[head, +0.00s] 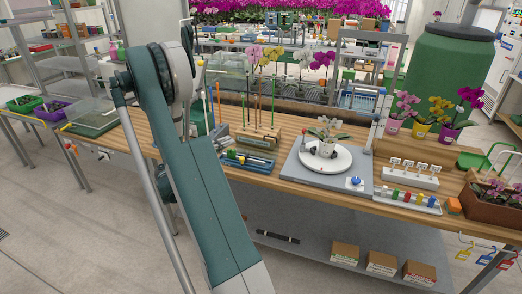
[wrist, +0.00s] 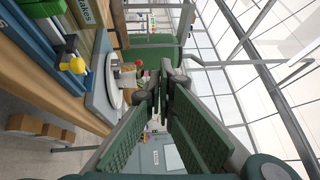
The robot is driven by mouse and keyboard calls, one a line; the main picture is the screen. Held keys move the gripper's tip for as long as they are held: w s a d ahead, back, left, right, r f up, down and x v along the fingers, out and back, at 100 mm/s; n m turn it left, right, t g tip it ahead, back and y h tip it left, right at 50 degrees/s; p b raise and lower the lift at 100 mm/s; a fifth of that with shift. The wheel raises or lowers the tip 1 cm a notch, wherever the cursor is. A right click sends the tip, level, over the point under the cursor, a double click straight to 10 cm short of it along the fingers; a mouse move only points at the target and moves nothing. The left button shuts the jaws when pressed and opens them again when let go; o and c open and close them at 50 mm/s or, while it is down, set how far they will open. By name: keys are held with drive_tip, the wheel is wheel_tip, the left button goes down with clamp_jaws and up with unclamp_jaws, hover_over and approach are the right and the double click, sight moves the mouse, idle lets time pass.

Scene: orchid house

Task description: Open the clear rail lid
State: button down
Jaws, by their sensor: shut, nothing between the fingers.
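A low, flat case with a clear, greenish top (head: 93,122) lies at the left end of the wooden bench in the head view. It looks like the clear rail lid, but I cannot be sure. Its top appears down, and any handle or rail is too small to make out. My gripper (wrist: 163,90) is shut and empty in the wrist view, its fingers meeting in the air above the bench. In the head view my arm hides the gripper. The case does not show clearly in the wrist view, and the gripper touches nothing there.
The wooden bench (head: 285,183) carries a blue tray of rods (head: 247,161), staked orchids and a white turntable (head: 325,159). A green barrel (head: 447,70) stands behind at right.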

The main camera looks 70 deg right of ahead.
drive_tip(key=s+f+m+g+y, duration=0.2)
drive_tip(key=s+f+y, duration=0.1)
drive_tip(key=s+f, duration=0.2)
wheel_tip(320, 180, down, 3)
drive_tip(key=shift+a+r, duration=0.15)
drive_tip(key=shift+s, duration=0.2)
drive_tip(key=w+d+b+x, duration=0.2)
drive_tip(key=x, duration=1)
drive_tip(key=shift+d+r, duration=0.15)
drive_tip(key=shift+d, duration=0.15)
drive_tip(key=shift+s+d+r, duration=0.1)
drive_tip(key=shift+s, duration=0.05)
